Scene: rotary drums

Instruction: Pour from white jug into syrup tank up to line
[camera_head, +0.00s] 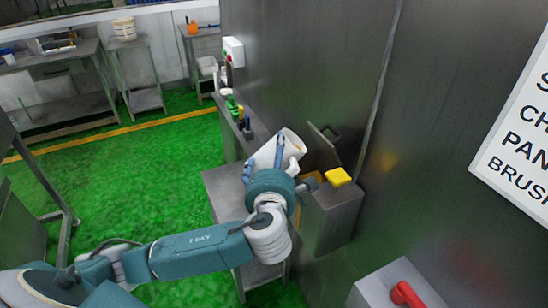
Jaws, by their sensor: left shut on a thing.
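My left arm comes in from the left, and its gripper (274,166) is shut on the white jug (284,144). The jug is raised above a steel shelf and tilted, with its wide end up and to the right. The gripper and wrist hide its lower part, and I cannot see inside it. A steel box (333,212) against the metal wall, just right of the gripper, may be the syrup tank. A raised flap (325,143) stands behind it. No fill line or liquid can be made out. My right gripper is not in view.
A yellow block (338,177) sits on the box's top. Small green and dark items (238,112) stand on a ledge behind the jug. A red handle (406,294) is at the lower right. The green floor (130,185) to the left is largely clear.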

